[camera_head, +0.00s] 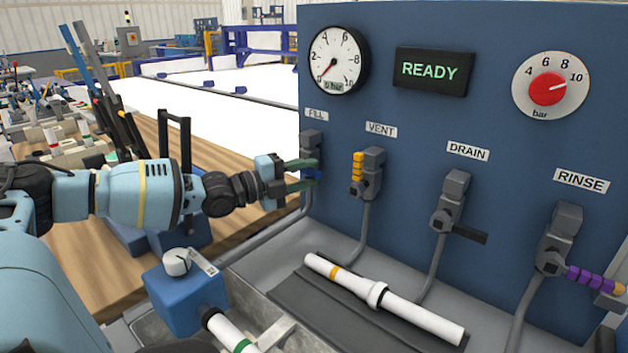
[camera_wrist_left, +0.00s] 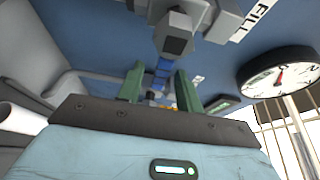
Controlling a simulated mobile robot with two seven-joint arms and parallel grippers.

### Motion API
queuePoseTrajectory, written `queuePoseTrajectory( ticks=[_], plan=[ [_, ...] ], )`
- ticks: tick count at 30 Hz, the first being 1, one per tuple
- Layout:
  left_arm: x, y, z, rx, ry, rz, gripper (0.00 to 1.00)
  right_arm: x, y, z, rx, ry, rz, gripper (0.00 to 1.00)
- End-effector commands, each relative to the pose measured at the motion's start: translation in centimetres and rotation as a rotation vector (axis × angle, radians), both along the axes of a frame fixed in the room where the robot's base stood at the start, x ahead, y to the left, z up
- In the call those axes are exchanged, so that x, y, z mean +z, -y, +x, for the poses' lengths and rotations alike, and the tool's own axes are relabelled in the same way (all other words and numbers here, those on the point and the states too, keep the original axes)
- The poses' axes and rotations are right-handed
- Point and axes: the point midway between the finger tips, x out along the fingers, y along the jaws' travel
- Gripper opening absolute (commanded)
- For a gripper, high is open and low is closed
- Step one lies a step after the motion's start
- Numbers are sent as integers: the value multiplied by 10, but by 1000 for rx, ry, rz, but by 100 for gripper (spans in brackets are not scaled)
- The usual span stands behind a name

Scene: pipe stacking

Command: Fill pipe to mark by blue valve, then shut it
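The FILL valve (camera_head: 311,143) is at the left edge of the blue panel. Its blue handle (camera_head: 312,174) points sideways and is partly hidden by my fingers. My left gripper (camera_head: 316,170) is open, with its green fingers above and below the handle. In the left wrist view the blue handle (camera_wrist_left: 163,78) lies between the spread fingers, with a gap on each side. A white pipe with a green band (camera_head: 233,335) extends from a blue block (camera_head: 186,295) at the bottom. The pressure gauge (camera_head: 338,61) reads about 0 bar. My right gripper is out of view.
VENT's yellow handle (camera_head: 357,172) points up; DRAIN's black handle (camera_head: 470,233) and RINSE's purple handle (camera_head: 594,281) point sideways. The display (camera_head: 432,71) reads READY. A red knob (camera_head: 549,89) points near 10. A loose white pipe (camera_head: 415,318) with an orange band lies on a dark mat.

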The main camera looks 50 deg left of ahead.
Motion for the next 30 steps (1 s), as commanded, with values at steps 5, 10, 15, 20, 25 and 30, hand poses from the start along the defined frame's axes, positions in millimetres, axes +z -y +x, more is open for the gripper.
queuePoseTrajectory(
  ticks=[5, 10, 15, 20, 25, 30],
  plan=[
    [-1, 3, 8, 0, 1, -2, 35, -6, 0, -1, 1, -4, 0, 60],
    [-1, 4, 14, 3, 1, 0, 35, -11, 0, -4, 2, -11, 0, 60],
    [0, 5, 17, 5, 0, 1, 35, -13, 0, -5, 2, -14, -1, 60],
    [0, 5, 17, 5, 0, 2, 35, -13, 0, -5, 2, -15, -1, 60],
    [0, 5, 17, 5, -1, 1, 33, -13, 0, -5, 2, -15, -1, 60],
    [0, 5, 17, 5, 0, 1, 11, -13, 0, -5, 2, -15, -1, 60]
  ],
)
